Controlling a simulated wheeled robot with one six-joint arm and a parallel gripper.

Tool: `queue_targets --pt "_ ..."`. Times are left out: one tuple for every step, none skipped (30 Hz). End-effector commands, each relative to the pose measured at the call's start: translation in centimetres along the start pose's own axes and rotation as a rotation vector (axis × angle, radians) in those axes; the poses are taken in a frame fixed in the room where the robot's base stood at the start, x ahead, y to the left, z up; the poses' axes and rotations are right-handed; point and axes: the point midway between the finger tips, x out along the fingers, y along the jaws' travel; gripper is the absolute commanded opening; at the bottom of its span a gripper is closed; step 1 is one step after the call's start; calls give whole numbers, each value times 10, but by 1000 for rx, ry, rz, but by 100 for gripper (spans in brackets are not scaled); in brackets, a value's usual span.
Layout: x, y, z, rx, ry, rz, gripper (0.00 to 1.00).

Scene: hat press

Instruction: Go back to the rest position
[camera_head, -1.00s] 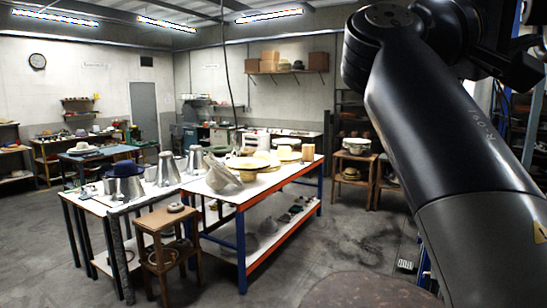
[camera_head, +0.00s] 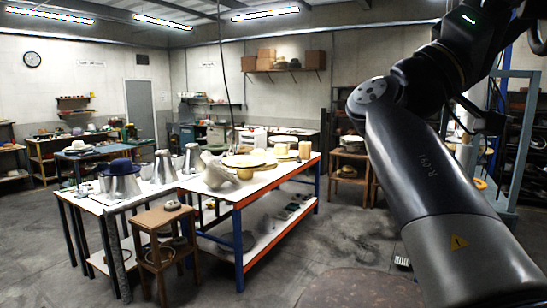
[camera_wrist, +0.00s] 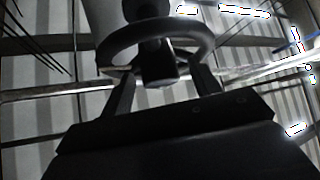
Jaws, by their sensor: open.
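My gripper (camera_wrist: 163,72) shows in the wrist view with its two dark fingers spread apart. The wrist view looks up toward the ceiling. In the head view my arm fills the right side, bent at the elbow. My gripper cannot be made out clearly there.
A blue frame (camera_head: 515,130) stands behind my arm at the right. A red-and-blue table (camera_head: 238,245) with hats and a white table (camera_head: 85,200) with metal hat blocks stand left. A wooden stool (camera_head: 150,218) is in front. Grey floor (camera_head: 360,230) is open between table and arm.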

Motion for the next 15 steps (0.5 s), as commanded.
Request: queue_targets --pt "0 -1 0 17 0 24 59" --pt "0 -2 0 33 -1 38 59" --pt "0 -2 0 53 -1 59 59" --pt "0 -2 0 68 -1 72 59" --pt "0 -2 0 82 -1 87 59" --pt "1 -2 -1 101 -2 106 59" --pt "1 -3 -1 114 -3 118 59" --pt "1 -2 -1 128 -3 132 59" --pt "1 -3 -1 144 -3 148 59" --pt "1 -3 -1 155 -3 157 59" --pt "1 -3 -1 166 -3 167 59" --pt "1 -3 -1 177 -3 180 59" --pt "1 -3 -1 186 -4 188 59" --pt "1 -3 -1 192 -5 194 59" --pt "1 -3 -1 200 -5 201 59"
